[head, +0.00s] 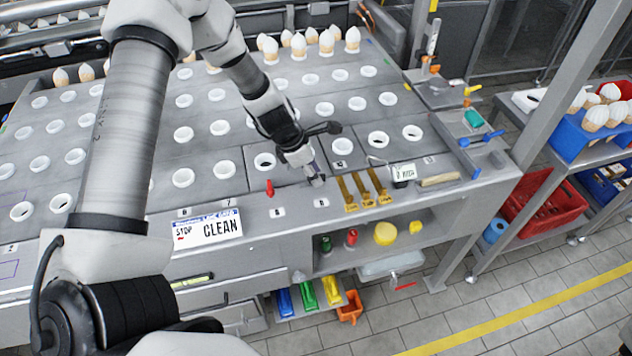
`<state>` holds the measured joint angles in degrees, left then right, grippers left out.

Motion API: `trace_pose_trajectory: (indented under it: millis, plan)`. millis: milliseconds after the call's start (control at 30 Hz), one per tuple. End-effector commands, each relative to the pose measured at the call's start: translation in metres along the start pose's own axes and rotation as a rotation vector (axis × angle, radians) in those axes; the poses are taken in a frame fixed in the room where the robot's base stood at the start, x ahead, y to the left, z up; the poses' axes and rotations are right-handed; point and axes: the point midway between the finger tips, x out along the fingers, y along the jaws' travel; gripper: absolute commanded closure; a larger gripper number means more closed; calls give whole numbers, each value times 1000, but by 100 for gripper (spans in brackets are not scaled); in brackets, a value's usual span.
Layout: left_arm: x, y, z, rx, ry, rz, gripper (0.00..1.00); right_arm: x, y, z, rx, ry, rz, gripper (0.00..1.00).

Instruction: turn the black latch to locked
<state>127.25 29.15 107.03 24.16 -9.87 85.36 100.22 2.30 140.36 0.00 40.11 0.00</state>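My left arm comes in from the left and reaches across the table. Its gripper (315,178) points down at the table's front edge, to the left of the yellow brackets. The fingertips are small and close to the surface there, and I cannot make out whether they are apart or closed. I cannot clearly pick out the black latch; the gripper covers the spot under it. A small red handle (269,187) stands upright on the edge to the left of the gripper. My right gripper is not in view.
Yellow brackets (365,190) and a small dark box with a white label (404,173) stand right of the gripper. A CLEAN sign (208,227) hangs on the front left. White ring holders (265,161) cover the tabletop. A lower shelf (372,250) holds colored items.

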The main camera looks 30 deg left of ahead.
Motion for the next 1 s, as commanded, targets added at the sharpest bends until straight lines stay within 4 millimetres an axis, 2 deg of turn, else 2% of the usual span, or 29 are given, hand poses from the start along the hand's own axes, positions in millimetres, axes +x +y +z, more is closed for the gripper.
trace_pose_trajectory:
  millis: [33, 267, 300, 400, 1000]
  plan:
    - [6, 0, -1, 0, 0, 1, 64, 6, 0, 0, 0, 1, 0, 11]
    - [4, 0, 1, 1, 0, 0, 64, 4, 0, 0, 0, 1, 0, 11]
    - [4, 0, 1, 1, 0, 0, 67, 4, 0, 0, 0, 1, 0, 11]
    - [4, 0, 1, 1, 0, 0, 100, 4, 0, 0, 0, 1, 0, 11]
    - [5, -2, 0, 27, 2, -17, 100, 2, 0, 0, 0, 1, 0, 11]
